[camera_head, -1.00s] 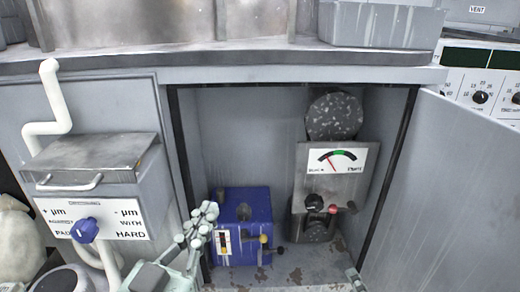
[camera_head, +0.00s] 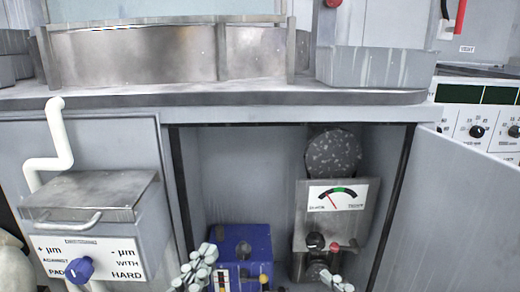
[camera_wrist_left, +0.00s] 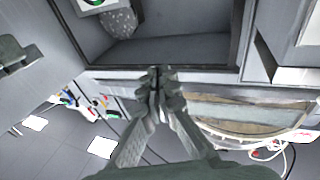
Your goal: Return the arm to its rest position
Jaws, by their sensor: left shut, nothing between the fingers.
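My left gripper (camera_head: 197,266) is at the bottom of the head view, in front of the open cabinet and just left of the blue box (camera_head: 242,245). Its fingers are together with nothing seen between them. In the left wrist view the left gripper (camera_wrist_left: 159,76) also shows shut and empty, with the fingertips close together. A small part of my right gripper (camera_head: 337,284) shows at the bottom edge of the head view, below the gauge unit; its jaw state cannot be made out. Most of both arms is out of the head view.
The open cabinet holds the blue box and a gauge unit (camera_head: 335,207) with a speckled round disc (camera_head: 333,153) above. A grey door (camera_head: 462,200) stands open at right. A metal box with a blue knob (camera_head: 79,270) is at left. The worktop edge (camera_head: 250,98) runs above.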

